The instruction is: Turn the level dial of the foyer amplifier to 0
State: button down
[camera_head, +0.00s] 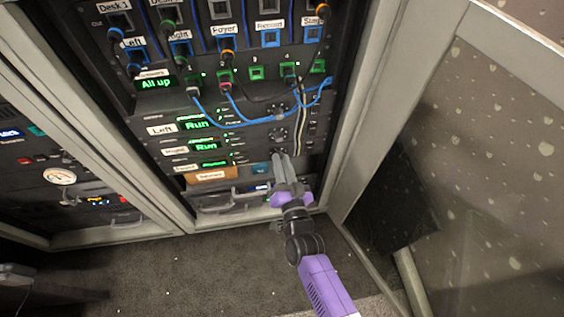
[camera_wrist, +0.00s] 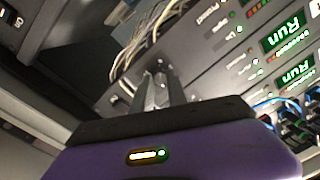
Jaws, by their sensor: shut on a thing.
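The foyer amplifier (camera_head: 213,163) is the lowest of three slim dark units with green displays in the rack; its white label is blurred. My gripper (camera_head: 279,157) reaches up from below to the right part of this unit. In the wrist view its two fingers (camera_wrist: 162,88) are close together, shut on a small knob at the panel, which appears to be the level dial. The fingers hide most of the dial, and I cannot read its setting.
The left amplifier (camera_head: 195,124) and right amplifier (camera_head: 206,146) above read "Run". Blue cables (camera_head: 262,121) hang above, and pale cables (camera_wrist: 150,25) run close to the fingers in the wrist view. A cabinet door (camera_head: 470,150) stands at the right.

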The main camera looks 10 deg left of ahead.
jog(key=c, duration=1.3)
grip_release()
jog(key=p+v, duration=0.2)
jog(key=v, duration=0.5)
jog(key=shift+s+d+f, duration=0.1)
jog(key=shift+s, duration=0.3)
